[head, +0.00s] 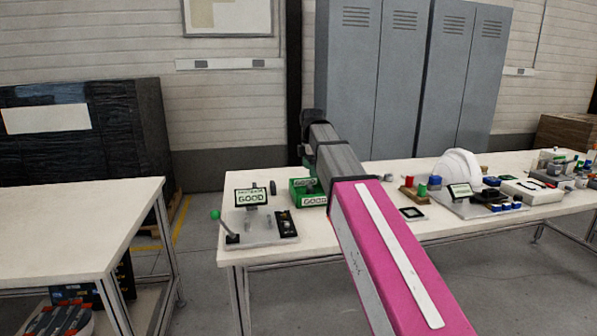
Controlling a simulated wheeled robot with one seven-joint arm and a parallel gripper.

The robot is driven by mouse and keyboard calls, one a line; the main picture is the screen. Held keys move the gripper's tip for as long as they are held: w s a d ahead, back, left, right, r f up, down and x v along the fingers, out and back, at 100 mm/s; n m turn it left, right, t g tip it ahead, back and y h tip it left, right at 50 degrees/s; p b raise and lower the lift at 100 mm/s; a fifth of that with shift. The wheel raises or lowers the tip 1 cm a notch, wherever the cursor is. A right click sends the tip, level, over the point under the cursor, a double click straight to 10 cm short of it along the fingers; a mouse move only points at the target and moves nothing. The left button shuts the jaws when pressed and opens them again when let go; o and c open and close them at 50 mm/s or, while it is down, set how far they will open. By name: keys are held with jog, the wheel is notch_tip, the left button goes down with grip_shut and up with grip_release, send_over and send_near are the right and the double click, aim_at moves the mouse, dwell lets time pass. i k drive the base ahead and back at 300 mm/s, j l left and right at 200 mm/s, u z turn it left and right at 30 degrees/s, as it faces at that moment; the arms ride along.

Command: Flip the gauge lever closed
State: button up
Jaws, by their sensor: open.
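The gauge lever (223,226) has a green ball knob and a dark pivot at the left front of the gauge's grey base plate (259,240). The lever leans up and to the left, its knob out past the plate's left side. A display reading GOOD (251,198) stands at the back of the plate, and a black block (284,223) sits at its right. My arm reaches over the table to the right of the gauge. My gripper's fingers do not show; my own arm links seem to hide them.
A green bin (314,201) marked GOOD stands just right of the gauge. The white table (330,235) carries a white helmet shell (457,168), a red-topped stand and several small parts farther right. Another table (70,215) is at left, with a floor gap between.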

aim_at(215, 215)
jog(key=k, duration=1.25)
